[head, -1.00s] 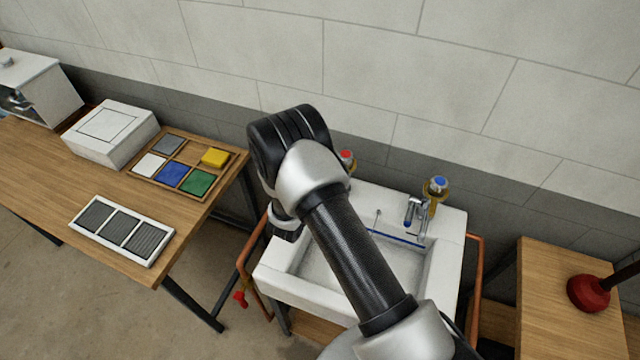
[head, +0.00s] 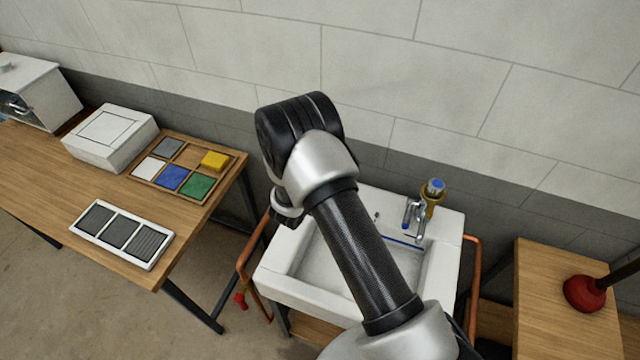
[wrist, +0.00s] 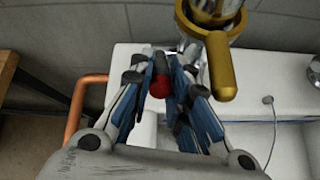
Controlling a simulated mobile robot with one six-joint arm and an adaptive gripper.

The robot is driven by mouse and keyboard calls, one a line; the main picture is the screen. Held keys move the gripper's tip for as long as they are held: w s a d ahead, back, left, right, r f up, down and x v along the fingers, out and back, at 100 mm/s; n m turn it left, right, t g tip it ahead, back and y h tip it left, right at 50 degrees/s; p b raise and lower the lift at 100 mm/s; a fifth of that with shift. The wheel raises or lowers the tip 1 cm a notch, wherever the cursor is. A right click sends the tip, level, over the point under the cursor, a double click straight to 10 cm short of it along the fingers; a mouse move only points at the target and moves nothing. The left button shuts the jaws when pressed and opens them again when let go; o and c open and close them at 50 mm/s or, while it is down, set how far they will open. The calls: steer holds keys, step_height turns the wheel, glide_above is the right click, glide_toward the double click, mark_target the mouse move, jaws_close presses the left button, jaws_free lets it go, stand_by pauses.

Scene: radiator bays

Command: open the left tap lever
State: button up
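The left tap shows in the wrist view as a gold collar and gold lever (wrist: 221,68) on a chrome body. The lever's rounded end points down towards the camera. My gripper (wrist: 164,68), with blue and grey fingers, is just left of the lever and appears apart from it. A small red rounded piece with a dark part above it (wrist: 160,86) shows between the fingers. I cannot tell what it is or whether the fingers grip it. In the head view my arm hides the left tap and the fingers.
The white basin (head: 448,267) is below. The right tap (head: 433,190) has a blue cap and gold collar beside a chrome spout (head: 409,212). Copper pipes (head: 247,258) run along the basin's sides. A wooden table (head: 55,180) is left, and a red plunger (head: 584,293) stands right.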

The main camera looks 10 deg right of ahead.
steer(key=v, duration=1.2)
steer(key=shift+d+r, duration=0.1)
steer(key=shift+r, duration=0.05)
steer(key=s+d+r+m+g+h+b, duration=0.1)
steer(key=s+d+r+m+g+b, duration=0.15)
steer(key=s+d+r+m, duration=0.55)
steer(key=s+d+r+m+g+h+b, duration=0.1)
steer(key=s+d+r+m+g, duration=0.25)
steer(key=d+r+m, duration=0.45)
steer(key=s+a+r+m+y+b, duration=0.2)
steer(key=s+a+m+y, duration=0.2)
steer(key=s, duration=0.5)
steer(key=s+a+r+m+t+y+b, duration=0.1)
steer(key=s+a+r+m+y+b, duration=0.1)
steer(key=s+a+m, duration=0.4)
steer(key=s+r+m+y, duration=0.1)
steer(key=s+y, duration=0.1)
steer(key=s, duration=0.1)
steer(key=shift+a, duration=0.4)
